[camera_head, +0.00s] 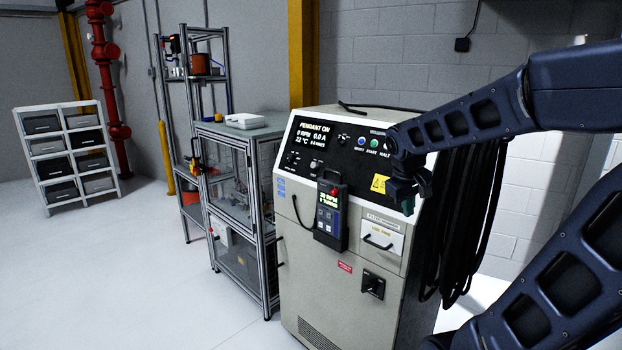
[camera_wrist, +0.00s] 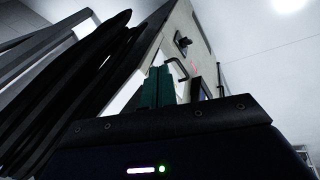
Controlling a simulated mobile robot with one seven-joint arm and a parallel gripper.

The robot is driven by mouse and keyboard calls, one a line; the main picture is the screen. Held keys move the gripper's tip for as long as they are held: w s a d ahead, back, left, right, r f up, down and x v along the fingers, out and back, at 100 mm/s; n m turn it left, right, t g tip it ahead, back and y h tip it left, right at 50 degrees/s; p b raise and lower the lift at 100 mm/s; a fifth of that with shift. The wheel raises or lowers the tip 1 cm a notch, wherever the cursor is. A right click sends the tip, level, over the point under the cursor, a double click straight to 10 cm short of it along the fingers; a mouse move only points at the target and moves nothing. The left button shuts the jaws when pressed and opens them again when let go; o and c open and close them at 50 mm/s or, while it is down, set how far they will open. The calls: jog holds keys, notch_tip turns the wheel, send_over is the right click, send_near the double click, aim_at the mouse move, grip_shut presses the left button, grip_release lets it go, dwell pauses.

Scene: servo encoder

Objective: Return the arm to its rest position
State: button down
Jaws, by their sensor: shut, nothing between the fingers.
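My gripper (camera_head: 404,207) is at the end of my dark blue arm, in front of the right part of a beige control cabinet (camera_head: 320,270) in the head view. Its green fingers (camera_wrist: 158,88) are together and empty in the wrist view. The arm comes in from the right and reaches across the cabinet's upper right corner. Whether the fingers touch the cabinet face, I cannot tell. A pendant (camera_head: 331,214) with a red button and a lit screen hangs on the cabinet front, to the left of my gripper.
Black cables (camera_head: 470,225) hang on the cabinet's right side, close to my arm. A framed enclosure (camera_head: 238,205) stands left of the cabinet. A shelf with bins (camera_head: 70,154) stands at the far left. The floor (camera_head: 120,270) at the left is clear.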

jog(key=s+d+m+t+y, duration=0.1)
jog(key=s+m, duration=0.3)
jog(key=s, duration=0.6)
jog(key=shift+d+r+m+t+y, duration=0.3)
jog(key=shift+d+y, duration=0.3)
jog(key=shift+y, duration=0.1)
